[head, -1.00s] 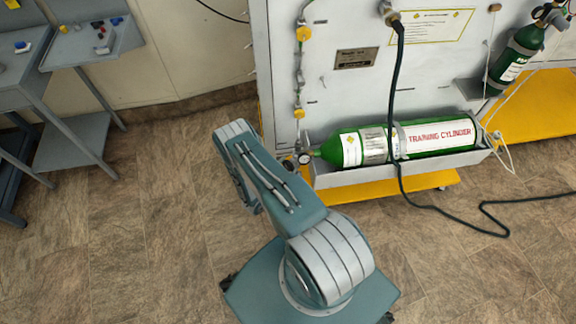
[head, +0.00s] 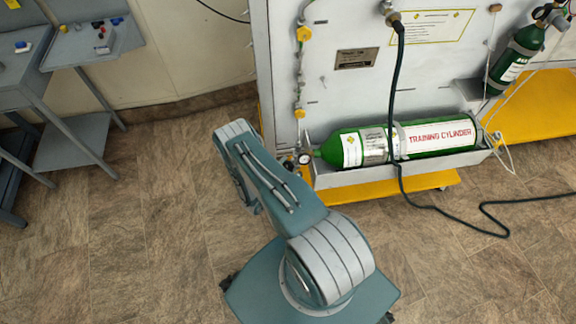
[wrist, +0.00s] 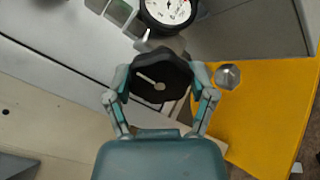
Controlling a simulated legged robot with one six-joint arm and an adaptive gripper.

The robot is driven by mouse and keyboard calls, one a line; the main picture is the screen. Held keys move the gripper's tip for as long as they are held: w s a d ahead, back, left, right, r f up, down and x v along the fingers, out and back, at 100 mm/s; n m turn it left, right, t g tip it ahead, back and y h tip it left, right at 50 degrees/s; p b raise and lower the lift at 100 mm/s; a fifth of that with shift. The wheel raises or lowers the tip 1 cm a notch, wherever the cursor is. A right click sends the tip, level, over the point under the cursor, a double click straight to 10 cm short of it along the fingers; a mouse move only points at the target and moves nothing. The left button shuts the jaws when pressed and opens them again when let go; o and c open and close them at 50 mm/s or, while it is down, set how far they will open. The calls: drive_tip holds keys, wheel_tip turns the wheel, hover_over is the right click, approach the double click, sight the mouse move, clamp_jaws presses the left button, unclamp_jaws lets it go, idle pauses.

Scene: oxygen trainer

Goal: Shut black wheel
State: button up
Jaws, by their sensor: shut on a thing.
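The black wheel (wrist: 158,75) is in the middle of the wrist view, a dark lobed knob with a pale slot-shaped mark on its face. My gripper (wrist: 161,82) has one finger on each side of the wheel and is shut on it. In the head view my arm hides the gripper and the wheel. The green training cylinder (head: 430,138) lies in a grey tray at the foot of the panel. A round pressure gauge (wrist: 168,10) sits just above the wheel in the wrist view; it also shows in the head view (head: 304,159).
A yellow base (wrist: 255,95) with a metal bolt (wrist: 228,76) is right of the wheel in the wrist view. A dark hose (head: 399,90) hangs in front of the cylinder and runs over the floor. Grey tables (head: 90,45) stand at the left.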

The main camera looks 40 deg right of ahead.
drive_tip(key=o, duration=1.1)
drive_tip(key=shift+f, duration=0.15)
drive_tip(key=shift+c, duration=0.2)
drive_tip(key=shift+a, duration=0.1)
drive_tip(key=s+a, duration=0.2)
drive_tip(key=a, duration=0.9)
drive_tip(key=shift+a, duration=0.4)
